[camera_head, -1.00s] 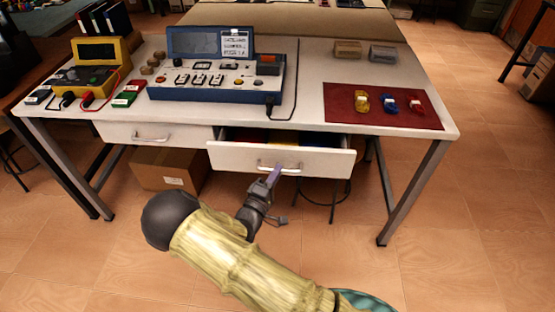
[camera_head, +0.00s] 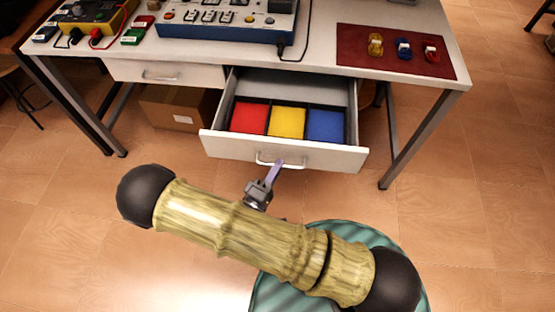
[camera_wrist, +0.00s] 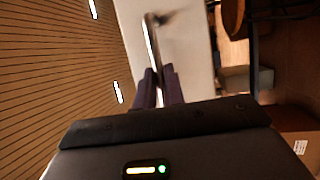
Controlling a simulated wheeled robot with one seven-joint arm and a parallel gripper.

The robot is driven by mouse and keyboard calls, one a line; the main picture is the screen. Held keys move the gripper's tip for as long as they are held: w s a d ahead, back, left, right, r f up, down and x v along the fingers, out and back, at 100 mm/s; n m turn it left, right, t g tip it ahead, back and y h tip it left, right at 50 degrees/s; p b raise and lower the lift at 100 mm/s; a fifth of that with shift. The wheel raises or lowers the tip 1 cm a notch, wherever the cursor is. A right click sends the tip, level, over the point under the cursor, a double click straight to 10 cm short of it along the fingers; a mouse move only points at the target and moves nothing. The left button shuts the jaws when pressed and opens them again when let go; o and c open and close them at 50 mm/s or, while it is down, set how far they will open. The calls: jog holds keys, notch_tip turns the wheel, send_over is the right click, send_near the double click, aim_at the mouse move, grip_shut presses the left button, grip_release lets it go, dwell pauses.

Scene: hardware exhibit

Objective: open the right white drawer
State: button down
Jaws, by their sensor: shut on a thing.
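The right white drawer (camera_head: 335,158) stands far out from the desk in the head view. Inside it are a red compartment (camera_head: 249,117), a yellow one (camera_head: 287,122) and a blue one (camera_head: 325,126). My gripper (camera_head: 275,170) is at the drawer's front, with its fingers at the silver handle (camera_head: 293,164). In the wrist view the two purple fingers (camera_wrist: 160,88) are closed around the handle bar (camera_wrist: 152,42), in front of the white drawer front (camera_wrist: 185,50). The left white drawer (camera_head: 200,75) is closed.
The white desk (camera_head: 315,55) holds a blue instrument console (camera_head: 225,30) and a dark red mat (camera_head: 385,52) with small coloured parts. A cardboard box (camera_head: 180,108) is under the desk. The floor in front is open on both sides of my arm.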

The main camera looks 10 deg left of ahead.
jog(key=c, duration=1.5)
grip_release()
jog(key=shift+s+a, duration=0.1)
jog(key=v, duration=1.7)
jog(key=shift+s, duration=0.1)
